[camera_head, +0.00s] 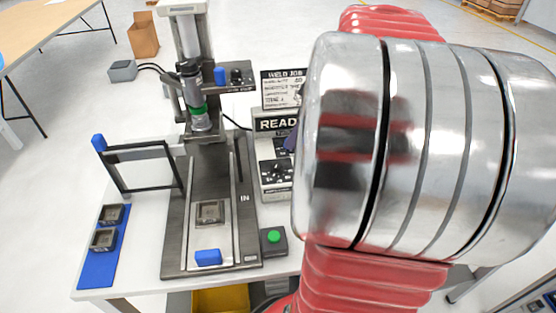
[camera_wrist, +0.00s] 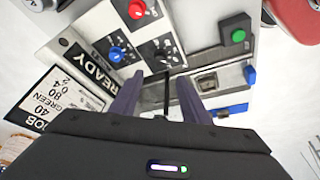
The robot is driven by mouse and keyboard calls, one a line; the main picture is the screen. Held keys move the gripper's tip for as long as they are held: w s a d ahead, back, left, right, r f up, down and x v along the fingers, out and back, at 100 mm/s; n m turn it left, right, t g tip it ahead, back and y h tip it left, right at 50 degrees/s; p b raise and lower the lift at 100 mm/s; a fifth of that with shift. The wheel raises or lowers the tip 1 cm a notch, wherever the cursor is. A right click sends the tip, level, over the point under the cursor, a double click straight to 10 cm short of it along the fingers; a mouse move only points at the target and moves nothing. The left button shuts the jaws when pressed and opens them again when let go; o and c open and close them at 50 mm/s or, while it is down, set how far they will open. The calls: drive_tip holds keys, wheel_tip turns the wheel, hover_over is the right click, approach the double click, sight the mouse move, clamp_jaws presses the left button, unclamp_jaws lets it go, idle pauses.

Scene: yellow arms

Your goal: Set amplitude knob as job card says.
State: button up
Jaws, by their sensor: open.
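The job card (camera_head: 284,90), headed WELD JOB, stands behind the control box (camera_head: 272,185) in the head view. The box's READY display (camera_wrist: 97,67) is lit. Its panel shows a red knob (camera_wrist: 137,9), a blue knob (camera_wrist: 116,54) and a black knob (camera_wrist: 161,50); I cannot read which is amplitude. My gripper (camera_wrist: 160,94) is open, its purple fingers spread over the box's side. A thin dark strip shows between them, with no visible grip on anything.
The welding press (camera_head: 199,110) stands left of the box, with a part (camera_head: 210,212) on its bed. A green button box (camera_head: 273,240) is in front. A blue mat (camera_head: 98,268) with two parts lies at left. My arm hides the right side.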

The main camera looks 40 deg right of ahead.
sight(277, 165)
drive_tip(key=x, duration=1.3)
drive_tip(key=shift+f, duration=0.1)
drive_tip(key=shift+c, duration=0.3)
drive_tip(key=c, duration=1)
drive_tip(key=shift+m, duration=0.3)
drive_tip(key=shift+m+h, duration=0.4)
drive_tip(key=shift+m, duration=0.2)
drive_tip(key=o, duration=1.1)
drive_tip(key=shift+c, duration=0.2)
